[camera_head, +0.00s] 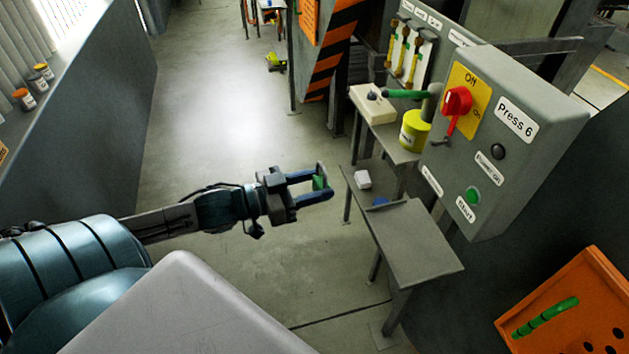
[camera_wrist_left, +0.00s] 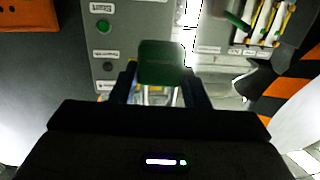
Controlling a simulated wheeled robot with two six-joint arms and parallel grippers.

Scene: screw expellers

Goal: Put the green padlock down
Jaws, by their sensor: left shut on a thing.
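The green padlock (camera_wrist_left: 161,62) is between the fingers of my left gripper (camera_head: 324,182). In the head view only a small green part of the padlock (camera_head: 319,183) shows between the blue fingers. My left gripper is shut on it and holds it in the air, to the left of a small grey shelf table. The wrist view also shows my left gripper (camera_wrist_left: 160,85) around the padlock, with a grey panel behind it. My right gripper is not in view.
A control box (camera_head: 520,150) labelled Press 6 overhangs the right side. A yellow container (camera_head: 414,130) stands behind. An orange board (camera_head: 570,310) is at lower right.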

